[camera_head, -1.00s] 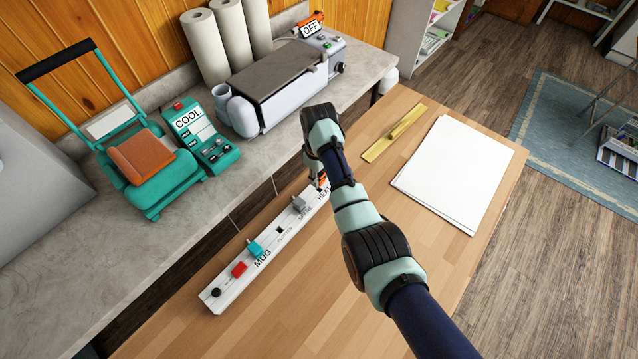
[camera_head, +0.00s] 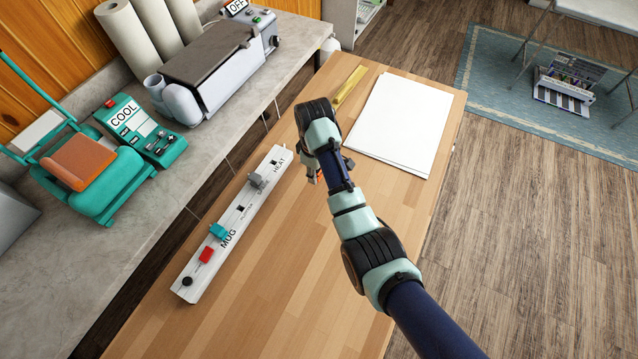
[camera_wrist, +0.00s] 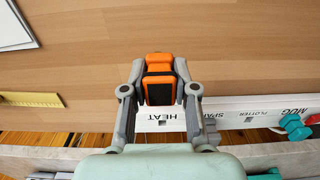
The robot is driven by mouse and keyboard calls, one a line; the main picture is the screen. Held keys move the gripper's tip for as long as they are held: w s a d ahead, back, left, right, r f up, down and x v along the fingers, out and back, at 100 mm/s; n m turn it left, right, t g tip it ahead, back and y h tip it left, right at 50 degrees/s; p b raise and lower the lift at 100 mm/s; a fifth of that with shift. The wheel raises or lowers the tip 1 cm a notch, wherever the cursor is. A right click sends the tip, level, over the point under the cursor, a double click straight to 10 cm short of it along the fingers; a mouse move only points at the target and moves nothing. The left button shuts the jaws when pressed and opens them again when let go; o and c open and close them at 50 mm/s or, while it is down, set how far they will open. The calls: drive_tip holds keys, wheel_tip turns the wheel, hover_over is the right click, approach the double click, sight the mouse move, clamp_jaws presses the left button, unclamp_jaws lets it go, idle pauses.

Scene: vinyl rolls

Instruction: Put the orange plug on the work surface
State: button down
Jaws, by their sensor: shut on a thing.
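The orange plug (camera_wrist: 159,68) is gripped between the two fingertips of my gripper (camera_wrist: 160,80) in the wrist view. It has a dark band across its middle. In the head view my gripper (camera_head: 322,172) is right of the white power strip (camera_head: 225,228), over the wooden work surface (camera_head: 290,270). Only a bit of orange shows there beneath the wrist. The plug is clear of the strip, and the socket marked HEAT is empty. I cannot tell whether the plug touches the wood.
White paper sheets (camera_head: 399,125) and a yellow ruler (camera_head: 349,86) lie at the back of the table. Bare wood lies in front of the gripper.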

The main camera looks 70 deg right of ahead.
drive_tip(key=shift+f, duration=2.3)
drive_tip(key=shift+f, duration=0.2)
drive_tip(key=c, duration=0.9)
unclamp_jaws()
wheel_tip(320, 180, up, 12)
drive_tip(key=shift+f+p, duration=0.15)
drive_tip(key=shift+p, duration=0.75)
drive_tip(key=shift+r+p, duration=0.45)
drive_tip(key=shift+p, duration=0.05)
